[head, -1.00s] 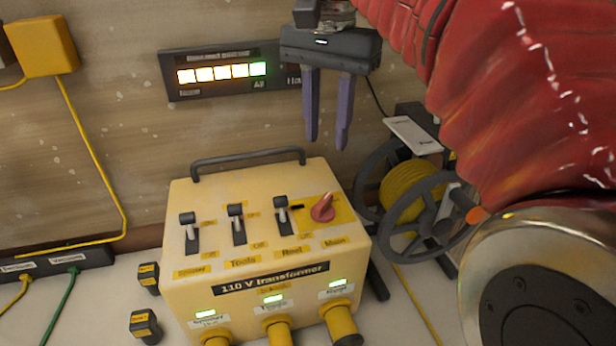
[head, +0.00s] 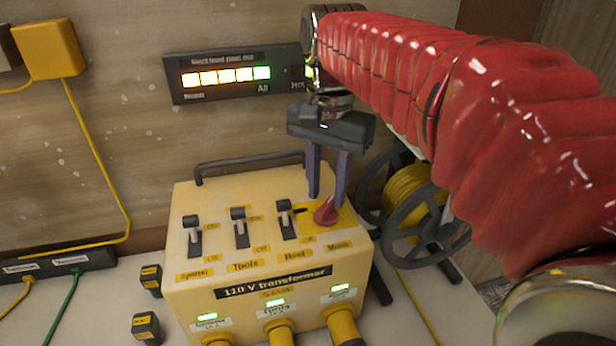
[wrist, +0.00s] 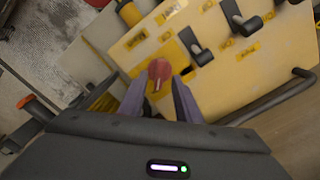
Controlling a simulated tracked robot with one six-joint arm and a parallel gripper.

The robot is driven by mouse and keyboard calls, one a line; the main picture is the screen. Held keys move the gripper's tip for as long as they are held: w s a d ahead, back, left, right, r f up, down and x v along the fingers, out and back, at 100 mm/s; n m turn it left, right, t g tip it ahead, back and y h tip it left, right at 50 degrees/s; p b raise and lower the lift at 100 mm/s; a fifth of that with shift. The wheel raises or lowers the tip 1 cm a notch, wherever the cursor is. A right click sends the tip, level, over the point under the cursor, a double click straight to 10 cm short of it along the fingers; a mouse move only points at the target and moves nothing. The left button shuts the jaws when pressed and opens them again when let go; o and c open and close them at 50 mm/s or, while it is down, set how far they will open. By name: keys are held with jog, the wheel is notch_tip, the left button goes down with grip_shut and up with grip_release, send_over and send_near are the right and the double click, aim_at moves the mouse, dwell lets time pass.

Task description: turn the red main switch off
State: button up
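The red main switch (head: 327,211) is a rotary knob on a yellow plate at the right end of the yellow 110 V transformer's (head: 190,292) top panel. It also shows in the wrist view (wrist: 159,70). My gripper (head: 327,200) points down at the knob with its two purple fingers apart. In the wrist view my gripper (wrist: 159,92) has its fingertips on either side of the knob's near edge, with the knob between or just beyond them. I cannot tell whether they touch it. Three black lever switches (head: 240,227) stand left of the knob.
Green lamps glow on the transformer's front above yellow plugs (head: 342,322). A black carry handle (head: 248,160) arches behind the panel. A cable reel (head: 410,205) stands close on the right. A lit indicator board (head: 235,76) hangs on the wall behind.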

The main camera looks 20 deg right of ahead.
aim_at(326, 212)
jog(key=shift+f, duration=1.4)
grip_shut()
